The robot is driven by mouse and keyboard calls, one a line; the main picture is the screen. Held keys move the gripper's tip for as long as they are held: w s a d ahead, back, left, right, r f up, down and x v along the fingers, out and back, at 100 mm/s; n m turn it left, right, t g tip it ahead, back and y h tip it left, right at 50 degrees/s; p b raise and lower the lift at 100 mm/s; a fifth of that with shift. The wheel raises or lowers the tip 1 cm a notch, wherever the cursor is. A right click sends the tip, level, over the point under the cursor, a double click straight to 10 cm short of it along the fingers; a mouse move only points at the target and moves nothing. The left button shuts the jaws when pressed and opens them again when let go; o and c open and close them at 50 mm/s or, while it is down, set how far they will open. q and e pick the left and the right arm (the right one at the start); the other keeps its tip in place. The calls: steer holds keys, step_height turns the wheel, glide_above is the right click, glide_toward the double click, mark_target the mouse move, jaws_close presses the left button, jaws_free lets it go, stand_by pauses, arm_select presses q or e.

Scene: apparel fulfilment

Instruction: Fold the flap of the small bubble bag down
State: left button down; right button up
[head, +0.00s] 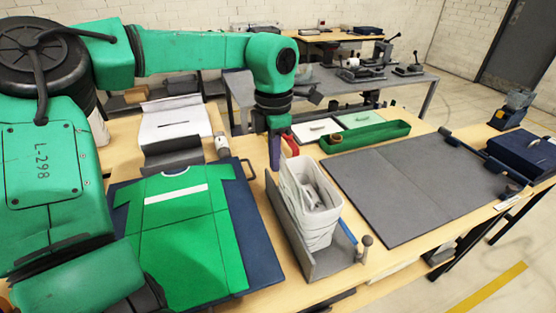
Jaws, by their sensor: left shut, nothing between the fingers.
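A white, open-topped bag-like thing (308,222) stands upright in a grey angled stand (327,262) at the middle of the bench. It has creased sides and pale items inside; I take it for the small bubble bag, but cannot tell its flap apart. My left gripper (275,165) points down just behind and left of its top rim. Its dark fingers are shut and empty. A small red thing (291,145) shows beside the fingers, close to the rim. I cannot tell whether the fingers touch the bag. My right gripper is not in view.
A green shirt (185,240) lies flat on a dark blue board (262,255) at left. White sheets (175,122) lie behind it. A green tray (365,136) sits at the back. A clear grey mat (415,185) and a blue box (522,152) are at right.

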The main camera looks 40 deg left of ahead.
arm_select(q)
steer(key=w+d+p, duration=0.6)
steer(key=w+p, duration=0.1)
steer(key=w, duration=0.2)
steer(key=shift+w+d, duration=0.35)
steer(key=shift+d, duration=0.05)
steer(key=shift+f, duration=0.2)
step_height(320, 180, down, 5)
steer(key=b, duration=0.5)
step_height(320, 180, up, 8)
steer(key=p, duration=0.6)
steer(key=shift+r, duration=0.25)
